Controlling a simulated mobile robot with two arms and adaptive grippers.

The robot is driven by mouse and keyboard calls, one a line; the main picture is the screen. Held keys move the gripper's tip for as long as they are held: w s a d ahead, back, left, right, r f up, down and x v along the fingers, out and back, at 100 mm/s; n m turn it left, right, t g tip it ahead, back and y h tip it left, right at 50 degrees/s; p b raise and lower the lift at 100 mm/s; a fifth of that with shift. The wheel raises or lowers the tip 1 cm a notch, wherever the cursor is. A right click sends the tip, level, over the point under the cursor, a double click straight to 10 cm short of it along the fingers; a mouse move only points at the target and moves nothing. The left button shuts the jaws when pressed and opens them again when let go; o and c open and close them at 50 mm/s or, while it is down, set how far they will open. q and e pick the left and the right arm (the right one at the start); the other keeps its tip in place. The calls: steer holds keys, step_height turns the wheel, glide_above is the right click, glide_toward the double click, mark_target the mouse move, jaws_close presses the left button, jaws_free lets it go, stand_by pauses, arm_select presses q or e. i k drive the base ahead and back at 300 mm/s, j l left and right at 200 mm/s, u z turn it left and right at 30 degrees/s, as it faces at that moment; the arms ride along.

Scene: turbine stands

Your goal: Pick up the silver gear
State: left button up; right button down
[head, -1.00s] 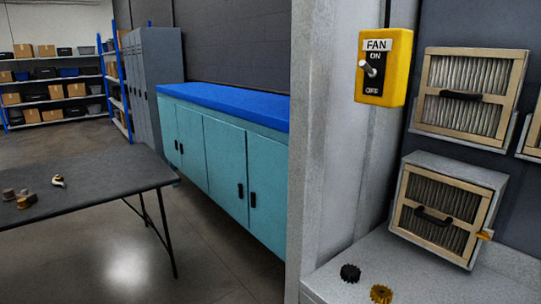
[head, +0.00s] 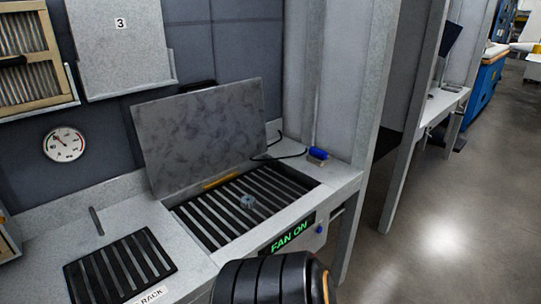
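A small silver-grey round part (head: 247,202), which looks like the silver gear, lies on the dark slatted grate (head: 208,228) set into the stand's counter. Its teeth are too small to make out. It stands clear of the raised grey lid (head: 203,135) behind the grate. Neither of my grippers shows in the head view. A dark, rounded part of my own arm rises at the bottom edge, in front of the counter.
A smaller slatted rack (head: 120,266) sits at the counter's left. A blue-handled tool (head: 318,154) lies by the right wall, with a black cable near it. A green "FAN ON" sign (head: 293,235) is on the front edge. Open floor (head: 450,200) lies to the right.

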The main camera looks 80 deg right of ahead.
mark_target(248, 202)
steer(key=z, duration=2.5)
